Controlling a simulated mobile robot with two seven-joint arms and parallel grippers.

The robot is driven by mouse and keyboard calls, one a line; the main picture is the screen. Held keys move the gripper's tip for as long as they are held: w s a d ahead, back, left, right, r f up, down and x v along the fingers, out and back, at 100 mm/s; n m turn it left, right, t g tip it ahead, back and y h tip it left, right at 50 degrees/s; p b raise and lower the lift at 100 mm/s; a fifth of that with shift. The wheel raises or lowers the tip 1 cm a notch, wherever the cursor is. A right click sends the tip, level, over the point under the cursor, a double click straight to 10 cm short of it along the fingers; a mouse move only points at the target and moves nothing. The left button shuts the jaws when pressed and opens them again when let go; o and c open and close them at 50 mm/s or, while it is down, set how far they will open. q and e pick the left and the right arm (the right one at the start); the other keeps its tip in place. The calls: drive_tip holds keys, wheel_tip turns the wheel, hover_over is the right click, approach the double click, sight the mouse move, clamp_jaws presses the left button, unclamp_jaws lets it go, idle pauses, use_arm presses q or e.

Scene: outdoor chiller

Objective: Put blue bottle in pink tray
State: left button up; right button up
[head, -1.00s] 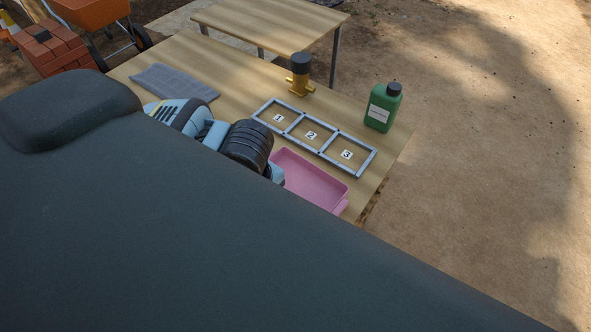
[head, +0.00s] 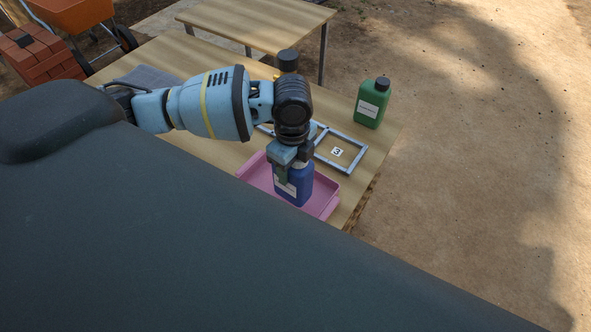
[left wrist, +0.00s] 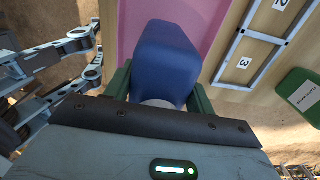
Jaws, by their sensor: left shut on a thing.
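The blue bottle (head: 296,186) is upright in my left gripper (head: 293,160), which is shut on its upper part. In the head view the bottle overlaps the pink tray (head: 324,207); I cannot tell whether its base touches the tray floor. In the left wrist view the bottle (left wrist: 165,60) is between the two fingers (left wrist: 160,92), with the pink tray (left wrist: 205,20) behind it.
A grey frame with numbered cells (head: 356,160) lies beside the tray, partly hidden by my left arm. A green bottle (head: 372,102) stands at the table's right. A black-capped yellow object (head: 288,60) is mostly hidden. A grey mat (head: 150,76) lies at the left.

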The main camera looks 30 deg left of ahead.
use_arm(q)
drive_tip(key=shift+w+r, duration=0.1)
drive_tip(key=shift+w+f, duration=0.15)
drive_tip(key=shift+f, duration=0.75)
drive_tip(key=shift+w+f, duration=0.15)
drive_tip(key=shift+f, duration=0.95)
drive_tip(key=o, duration=1.2)
drive_tip(key=shift+r, duration=0.15)
wheel_tip(320, 180, up, 12)
drive_tip(key=shift+r+p, duration=0.1)
drive_tip(key=shift+p, duration=0.25)
